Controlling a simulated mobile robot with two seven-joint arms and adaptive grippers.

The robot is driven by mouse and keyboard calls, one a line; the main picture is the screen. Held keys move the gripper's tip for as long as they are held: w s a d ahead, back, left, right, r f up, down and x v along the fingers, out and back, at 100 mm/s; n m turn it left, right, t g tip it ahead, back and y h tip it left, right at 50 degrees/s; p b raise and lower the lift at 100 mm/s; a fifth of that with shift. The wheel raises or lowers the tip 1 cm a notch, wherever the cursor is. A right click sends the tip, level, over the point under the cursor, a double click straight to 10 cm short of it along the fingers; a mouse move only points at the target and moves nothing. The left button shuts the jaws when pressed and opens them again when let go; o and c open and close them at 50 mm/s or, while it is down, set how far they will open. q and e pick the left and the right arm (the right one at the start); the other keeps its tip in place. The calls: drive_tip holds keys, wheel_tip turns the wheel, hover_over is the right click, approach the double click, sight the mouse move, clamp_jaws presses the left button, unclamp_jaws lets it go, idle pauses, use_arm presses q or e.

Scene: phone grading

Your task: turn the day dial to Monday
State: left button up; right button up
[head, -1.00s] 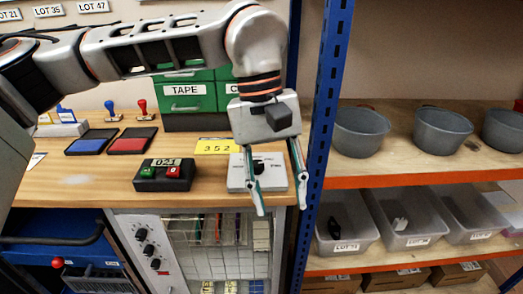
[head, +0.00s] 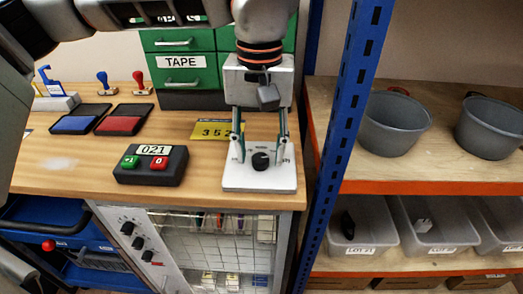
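The day dial is a black round knob (head: 261,161) on a pale plate (head: 260,182) that lies on the wooden bench near its right end. Small labels surround the knob, too small to read surely, so I cannot tell which day it points to. My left gripper (head: 261,156) points down over the plate. It is open, with one finger to the left of the knob and one to the right. A gap shows between the knob and each finger; whether the fingertips touch the plate is unclear. My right gripper is not in view.
A black counter box (head: 151,165) reading 021 and a yellow 352 card (head: 211,129) lie left of the plate. Blue (head: 80,119) and red (head: 124,120) ink pads sit farther left. Green drawers (head: 186,70) stand behind. A blue shelf post (head: 343,150) rises close on the right.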

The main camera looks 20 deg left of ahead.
use_arm(q)
drive_tip(key=shift+f, duration=0.35)
drive_tip(key=c, duration=1.1)
drive_tip(key=shift+r, duration=0.1)
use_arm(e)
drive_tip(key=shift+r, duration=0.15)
